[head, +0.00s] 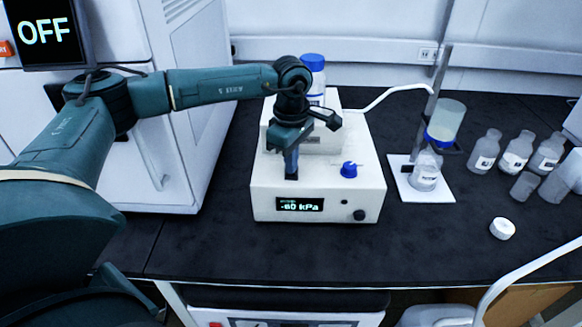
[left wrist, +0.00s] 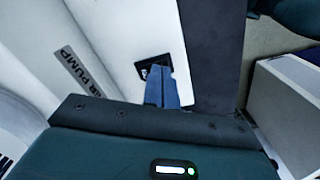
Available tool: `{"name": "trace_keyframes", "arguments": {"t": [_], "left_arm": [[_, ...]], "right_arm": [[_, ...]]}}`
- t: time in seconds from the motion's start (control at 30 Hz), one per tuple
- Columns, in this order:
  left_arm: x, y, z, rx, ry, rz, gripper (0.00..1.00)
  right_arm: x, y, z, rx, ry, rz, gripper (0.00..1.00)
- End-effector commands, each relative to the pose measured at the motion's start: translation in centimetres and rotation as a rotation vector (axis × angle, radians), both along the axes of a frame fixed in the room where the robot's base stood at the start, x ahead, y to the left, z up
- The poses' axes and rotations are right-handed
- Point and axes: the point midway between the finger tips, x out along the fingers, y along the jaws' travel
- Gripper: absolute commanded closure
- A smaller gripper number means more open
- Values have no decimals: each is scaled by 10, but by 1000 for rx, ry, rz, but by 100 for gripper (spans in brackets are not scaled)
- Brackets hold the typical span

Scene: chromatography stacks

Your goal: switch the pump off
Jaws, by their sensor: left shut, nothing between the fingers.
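The pump (head: 262,190) is a white box on the dark bench, with a lit display (head: 299,204) that seems to read -60 kPa. A blue knob (head: 349,170) sits on its top and a black knob (head: 359,215) on its front. My left gripper (head: 291,176) is shut and empty, pointing down over the left part of the pump. In the left wrist view, the blue fingers (left wrist: 162,92) are close to a small black switch-like part (left wrist: 144,70) on the white housing. The fingers cover some of it; I cannot tell whether they touch it. My right gripper is not in view.
A blue-capped bottle (head: 313,75) stands behind the pump. Right of it are a filter stand (head: 437,192) with a flask, several bottles (head: 516,150) and a white cap (head: 502,228). A white cabinet (head: 190,120) stands at left; a screen (head: 43,30) reads OFF. Bench front is clear.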

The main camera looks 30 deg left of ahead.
Motion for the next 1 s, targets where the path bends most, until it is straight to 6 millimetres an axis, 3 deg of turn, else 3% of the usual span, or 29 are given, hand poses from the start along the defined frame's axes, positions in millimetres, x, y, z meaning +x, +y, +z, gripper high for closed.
{"name": "trace_keyframes", "arguments": {"t": [0.23, 1.0], "left_arm": [[-1, 0, 4, 0, 6, 0, 100], [-1, 0, 67, 0, 4, 0, 100]], "right_arm": [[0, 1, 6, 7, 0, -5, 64], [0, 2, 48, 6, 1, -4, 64]]}}
